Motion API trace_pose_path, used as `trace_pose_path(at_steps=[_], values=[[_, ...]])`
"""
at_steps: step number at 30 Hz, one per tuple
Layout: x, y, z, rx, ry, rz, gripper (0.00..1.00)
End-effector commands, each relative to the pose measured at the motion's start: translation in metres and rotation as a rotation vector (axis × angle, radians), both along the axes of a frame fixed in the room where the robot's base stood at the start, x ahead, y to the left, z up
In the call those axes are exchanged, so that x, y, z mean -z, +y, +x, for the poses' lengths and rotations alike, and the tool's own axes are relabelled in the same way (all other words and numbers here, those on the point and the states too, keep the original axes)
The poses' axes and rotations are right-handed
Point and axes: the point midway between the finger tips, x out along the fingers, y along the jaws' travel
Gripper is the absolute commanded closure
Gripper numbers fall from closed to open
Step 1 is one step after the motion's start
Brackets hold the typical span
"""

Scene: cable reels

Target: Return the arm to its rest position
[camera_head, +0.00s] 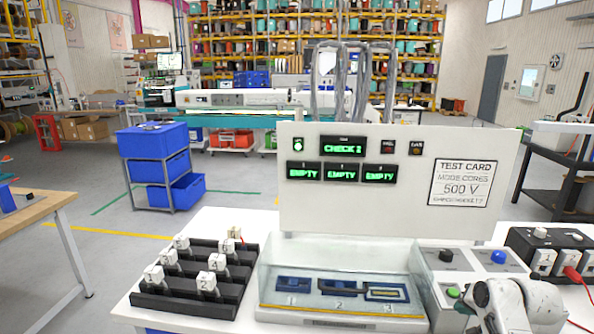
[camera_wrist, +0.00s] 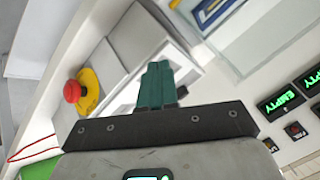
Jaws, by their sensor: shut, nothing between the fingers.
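My gripper (camera_wrist: 158,85) shows in the wrist view as two teal fingers pressed together with nothing between them. It is above a grey and white box surface. In the head view, a pale part of my arm (camera_head: 515,305) stands at the bottom right, in front of the control box; my fingers cannot be made out there.
A white test panel (camera_head: 400,222) reads CHECK 2 and EMPTY. Before it is a clear-walled tray with slots 1 to 3 (camera_head: 340,318). A black rack (camera_head: 190,303) holds several white numbered blocks. A control box (camera_head: 470,262) stands right. A red stop button (camera_wrist: 72,91) is near my gripper.

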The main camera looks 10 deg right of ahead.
Motion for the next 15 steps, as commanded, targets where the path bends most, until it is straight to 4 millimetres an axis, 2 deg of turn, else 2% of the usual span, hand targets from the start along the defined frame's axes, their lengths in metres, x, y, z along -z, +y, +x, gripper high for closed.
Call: trace_pose_path(at_steps=[1,5,8,12,14,15], values=[[0.012,0.016,-0.006,-0.024,0.018,0.0,1.0],[0.041,0.056,-0.026,-0.094,0.068,-0.009,1.0],[0.069,0.097,-0.053,-0.169,0.124,-0.021,1.0],[0.109,0.156,-0.114,-0.301,0.229,-0.055,1.0],[0.121,0.177,-0.143,-0.357,0.274,-0.073,1.0],[0.129,0.189,-0.164,-0.394,0.306,-0.086,1.0]])
